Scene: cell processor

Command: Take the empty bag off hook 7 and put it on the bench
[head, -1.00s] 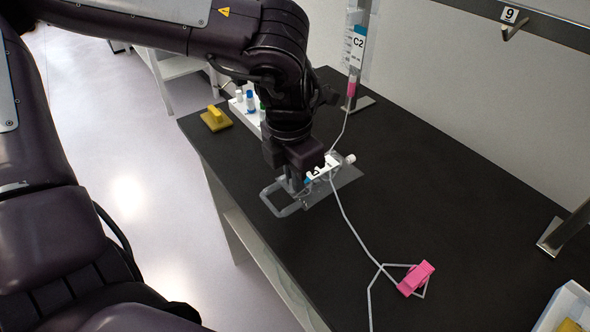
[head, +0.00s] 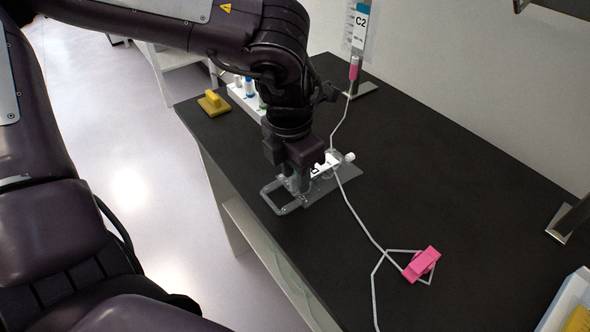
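A clear bag labelled C2 (head: 361,30) hangs at the top of the head view, with a pink port at its lower end and a pale tube running down from it. No hook marked 7 can be made out. The black bench (head: 420,170) fills the middle of the view. My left gripper (head: 300,185) points down at a grey metal fixture with a white valve piece (head: 327,165) on the bench; its fingers are mostly hidden, so its opening cannot be told. My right gripper is not in view.
A pink clamp (head: 422,264) lies on the tube at the front right. A yellow block (head: 214,103) and a white rack of capped tubes (head: 244,96) stand at the back left. A white bin (head: 569,300) is at the lower right. The bench's right middle is clear.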

